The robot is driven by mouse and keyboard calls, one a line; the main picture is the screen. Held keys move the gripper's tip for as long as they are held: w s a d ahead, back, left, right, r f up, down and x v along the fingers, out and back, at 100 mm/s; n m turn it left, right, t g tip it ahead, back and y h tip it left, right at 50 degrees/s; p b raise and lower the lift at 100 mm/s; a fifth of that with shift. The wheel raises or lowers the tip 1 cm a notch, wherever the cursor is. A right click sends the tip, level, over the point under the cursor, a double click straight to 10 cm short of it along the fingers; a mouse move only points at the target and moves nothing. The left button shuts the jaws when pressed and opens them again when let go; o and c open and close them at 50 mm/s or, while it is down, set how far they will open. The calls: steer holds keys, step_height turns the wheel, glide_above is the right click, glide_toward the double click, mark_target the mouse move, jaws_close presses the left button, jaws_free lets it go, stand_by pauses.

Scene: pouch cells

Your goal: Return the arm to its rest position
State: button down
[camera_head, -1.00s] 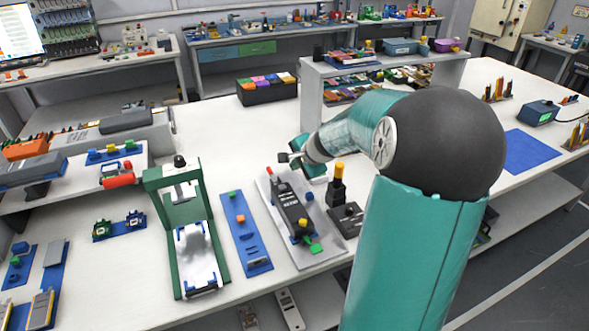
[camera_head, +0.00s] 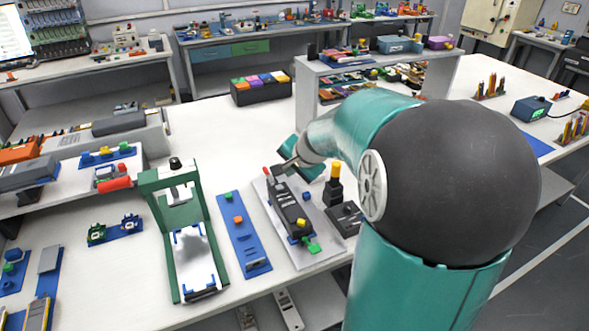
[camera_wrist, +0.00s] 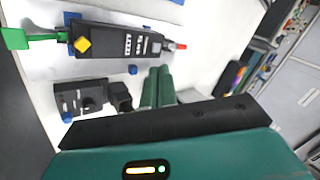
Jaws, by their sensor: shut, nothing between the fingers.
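My arm in teal with a dark round joint fills the right of the head view. My gripper (camera_head: 284,165) shows small and partly hidden there, above the far end of a black device on a grey plate (camera_head: 322,246). In the wrist view my gripper (camera_wrist: 158,72) has its two green fingers side by side, closed together with nothing between them. The black device (camera_wrist: 122,42), with a yellow knob, green tab and red tip, lies ahead of the fingers, apart from them in that view.
A green press frame (camera_head: 168,235) and a blue strip (camera_head: 240,240) with small blocks stand left of the device. A black post with an orange top (camera_head: 335,185) stands close to my arm. A shelf (camera_head: 309,95) stands behind.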

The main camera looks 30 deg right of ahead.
steer(key=shift+a, duration=0.15)
stand_by(0.3)
steer(key=s+a+r+n, duration=0.4)
steer(key=a, duration=0.5)
steer(key=s+a+r+n, duration=0.1)
steer(key=s+a+n, duration=0.4)
steer(key=s, duration=0.4)
steer(key=s+a+r+n+g, duration=0.1)
steer(key=s+a+n, duration=0.3)
steer(key=s, duration=0.5)
steer(key=shift+a+r+n+g, duration=0.3)
steer(key=shift+a+r+n, duration=0.1)
steer(key=shift+a+r, duration=0.35)
